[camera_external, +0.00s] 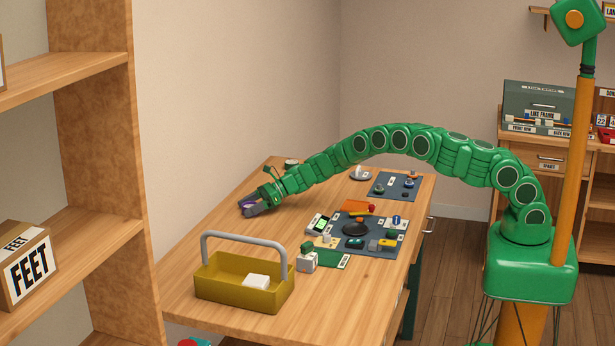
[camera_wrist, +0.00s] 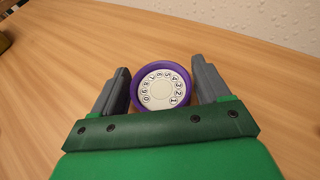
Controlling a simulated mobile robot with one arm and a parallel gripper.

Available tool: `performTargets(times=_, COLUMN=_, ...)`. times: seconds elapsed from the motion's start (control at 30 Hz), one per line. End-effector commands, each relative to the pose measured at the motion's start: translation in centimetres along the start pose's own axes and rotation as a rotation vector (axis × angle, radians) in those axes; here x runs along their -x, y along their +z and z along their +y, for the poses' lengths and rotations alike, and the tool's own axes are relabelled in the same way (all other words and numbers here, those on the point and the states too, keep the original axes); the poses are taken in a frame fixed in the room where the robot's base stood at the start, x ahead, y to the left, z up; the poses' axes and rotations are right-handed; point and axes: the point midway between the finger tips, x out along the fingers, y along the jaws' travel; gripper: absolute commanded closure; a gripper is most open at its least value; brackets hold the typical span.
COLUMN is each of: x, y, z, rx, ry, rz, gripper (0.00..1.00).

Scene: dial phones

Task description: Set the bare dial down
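The bare dial is a round purple ring with a cream number face and black digits, lying face toward the camera in the wrist view (camera_wrist: 161,86). In the external view my gripper (camera_external: 251,207) is low over the far left part of the wooden table (camera_external: 185,275), with a bit of purple between the fingers. Whether the dial touches the tabletop is hard to tell.
A yellow tote (camera_external: 240,290) with a grey handle and a white block stands near the front. A dark mat (camera_external: 365,247) with several phone parts lies right of centre, and a smaller mat (camera_external: 397,186) is behind it. Bare wood surrounds my gripper.

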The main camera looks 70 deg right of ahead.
Motion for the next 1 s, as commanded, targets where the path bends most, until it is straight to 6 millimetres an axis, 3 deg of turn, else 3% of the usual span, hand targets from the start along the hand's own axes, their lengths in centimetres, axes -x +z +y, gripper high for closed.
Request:
performTargets(times=0.1, x=0.0, y=0.0, z=0.0, rx=0.0, ry=0.0, rz=0.0, gripper=0.09)
performTargets(times=0.47, x=0.1, y=0.3, z=0.0, rx=0.0, ry=0.0, rz=-0.001, gripper=0.09)
performTargets(times=1.0, x=5.0, y=0.4, z=-0.2, rx=-0.001, ry=-0.003, rz=-0.002, gripper=0.09)
